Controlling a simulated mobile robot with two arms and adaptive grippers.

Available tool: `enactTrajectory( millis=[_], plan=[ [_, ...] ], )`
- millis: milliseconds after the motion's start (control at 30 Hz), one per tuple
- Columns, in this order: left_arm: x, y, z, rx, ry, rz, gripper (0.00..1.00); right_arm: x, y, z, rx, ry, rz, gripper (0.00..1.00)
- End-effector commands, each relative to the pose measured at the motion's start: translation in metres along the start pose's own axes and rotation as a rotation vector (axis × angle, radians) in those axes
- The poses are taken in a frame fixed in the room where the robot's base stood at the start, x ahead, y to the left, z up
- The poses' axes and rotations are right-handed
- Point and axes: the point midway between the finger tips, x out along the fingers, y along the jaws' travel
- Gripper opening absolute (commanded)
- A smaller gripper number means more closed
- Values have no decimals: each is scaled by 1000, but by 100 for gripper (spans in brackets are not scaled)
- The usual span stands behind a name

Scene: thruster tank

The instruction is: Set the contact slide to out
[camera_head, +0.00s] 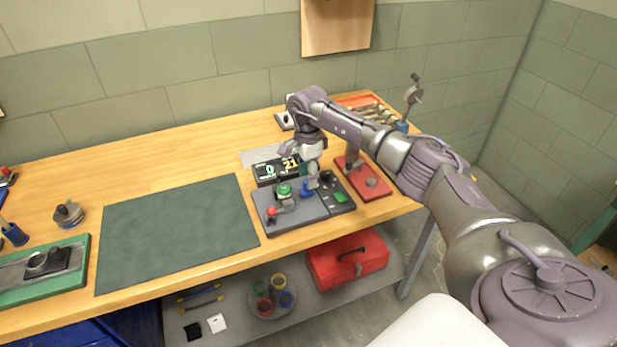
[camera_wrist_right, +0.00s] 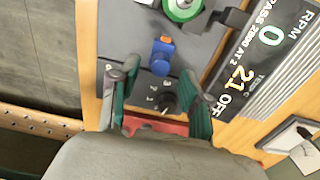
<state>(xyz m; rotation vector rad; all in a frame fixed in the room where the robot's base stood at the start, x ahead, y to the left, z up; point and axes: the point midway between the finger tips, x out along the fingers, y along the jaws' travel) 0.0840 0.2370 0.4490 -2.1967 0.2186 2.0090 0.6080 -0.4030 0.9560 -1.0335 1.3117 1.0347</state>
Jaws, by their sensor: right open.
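A grey control panel (camera_head: 300,213) lies near the front edge of the bench. A small blue block (camera_head: 306,188), which may be the contact slide, stands on it; in the right wrist view the blue block (camera_wrist_right: 162,56) has an orange part. I cannot tell its slide position. My right gripper (camera_head: 313,183) is above the panel, just right of the block. My left gripper is not in view.
A green round part (camera_head: 284,188) and a red-knobbed lever (camera_head: 272,211) sit left of the block. A display (camera_head: 276,170) behind reads 0 and 21, OFF. A red plate (camera_head: 372,183) is to the right. A dark green mat (camera_head: 175,230) is clear.

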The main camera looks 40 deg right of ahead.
Motion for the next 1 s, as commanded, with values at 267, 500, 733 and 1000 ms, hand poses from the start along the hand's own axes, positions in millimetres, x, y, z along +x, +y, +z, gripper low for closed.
enactTrajectory(
  millis=[267, 500, 733, 1000],
  plan=[
    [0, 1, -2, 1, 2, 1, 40, -60, -1, -2, 1, 1, -6, 47],
    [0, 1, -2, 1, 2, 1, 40, -98, -1, -2, 3, 1, -3, 47],
    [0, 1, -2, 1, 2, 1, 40, -108, 0, -2, 3, 1, -1, 47],
    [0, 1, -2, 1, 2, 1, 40, -108, 0, -2, 3, 1, -1, 47]
  ],
)
